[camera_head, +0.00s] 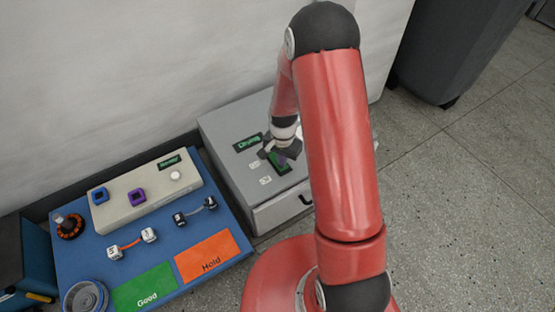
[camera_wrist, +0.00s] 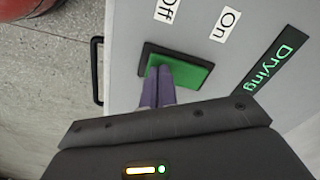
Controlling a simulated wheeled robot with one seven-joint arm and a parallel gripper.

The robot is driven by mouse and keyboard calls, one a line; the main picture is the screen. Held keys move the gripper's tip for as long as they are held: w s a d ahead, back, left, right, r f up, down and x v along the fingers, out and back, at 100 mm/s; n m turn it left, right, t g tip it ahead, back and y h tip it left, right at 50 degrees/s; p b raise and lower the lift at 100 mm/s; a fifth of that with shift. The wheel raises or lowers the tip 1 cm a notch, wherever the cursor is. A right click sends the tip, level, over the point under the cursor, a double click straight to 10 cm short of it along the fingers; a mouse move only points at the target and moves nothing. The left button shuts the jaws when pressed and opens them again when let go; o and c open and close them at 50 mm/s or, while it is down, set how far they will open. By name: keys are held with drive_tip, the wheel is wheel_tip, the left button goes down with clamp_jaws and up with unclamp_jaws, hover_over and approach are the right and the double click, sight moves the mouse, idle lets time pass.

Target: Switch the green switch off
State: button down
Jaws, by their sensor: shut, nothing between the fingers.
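The green switch (camera_wrist: 190,75) is a rocker in a dark frame on top of a grey box (camera_head: 225,140). In the wrist view, the "Off" label (camera_wrist: 166,10) is by its left end and the "On" label (camera_wrist: 225,26) by its right end. My gripper (camera_wrist: 160,72) is shut and empty. Its purple fingertips are over the left, "Off"-side part of the switch and hide some of it. I cannot tell whether they touch it. In the head view, my gripper (camera_head: 283,159) is over the switch (camera_head: 282,169) and partly covers it.
A lit "Drying" display (camera_head: 248,142) is on the box top. A blue board (camera_head: 190,296) with a beige panel (camera_head: 150,199), green and orange areas and small parts lies to the left. The wall is behind. A dark bin (camera_head: 455,45) stands at the upper right.

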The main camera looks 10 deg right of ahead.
drive_tip(key=shift+r+p, duration=2.2)
drive_tip(key=shift+r, duration=1.3)
drive_tip(key=s+r+n+t, duration=0.2)
drive_tip(key=s+r, duration=0.2)
drive_tip(key=r, duration=0.7)
drive_tip(key=s+r+n+t, duration=0.1)
drive_tip(key=s+r+n, duration=0.15)
drive_tip(key=r, duration=0.85)
drive_tip(key=s+r+n+t, duration=0.1)
drive_tip(key=s+r+n, duration=0.1)
drive_tip(key=s+r, duration=0.2)
drive_tip(key=s+r+n+t, duration=0.1)
drive_tip(key=s+r, duration=0.4)
drive_tip(key=s, duration=0.6)
drive_tip(key=shift+s+r+n+t, duration=0.15)
drive_tip(key=shift+s+n+t, duration=0.15)
drive_tip(key=shift+n, duration=0.15)
